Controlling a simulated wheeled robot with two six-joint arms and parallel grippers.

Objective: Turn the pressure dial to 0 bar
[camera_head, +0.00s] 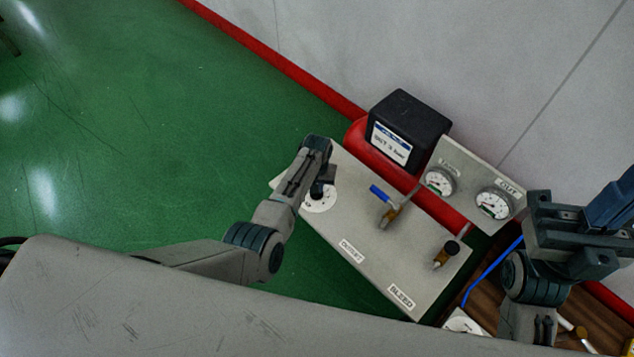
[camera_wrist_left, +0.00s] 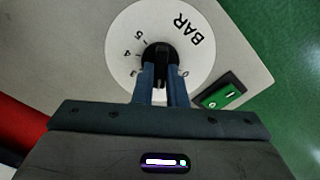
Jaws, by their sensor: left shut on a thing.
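The pressure dial is a white disc (camera_head: 322,203) at the far left end of the grey panel, with a black knob in its middle. In the left wrist view the disc (camera_wrist_left: 197,62) reads BAR, with 4 and 5 left of the black knob (camera_wrist_left: 160,53); a mark right of the knob is partly covered. My left gripper (camera_wrist_left: 160,78) is shut on the knob, its blue fingers on either side. In the head view the left gripper (camera_head: 322,180) hides part of the dial. The knob's setting is unclear. My right gripper (camera_head: 606,210) is at the right, away from the dial; its jaws are unclear.
The panel (camera_head: 345,215) also carries a blue-levered valve (camera_head: 380,194) and a black-knobbed brass valve (camera_head: 447,251). Two gauges (camera_head: 439,182) stand behind, near a black box (camera_head: 408,125) on a red tank. A green switch (camera_wrist_left: 221,93) sits close beside the dial. Green floor is clear at left.

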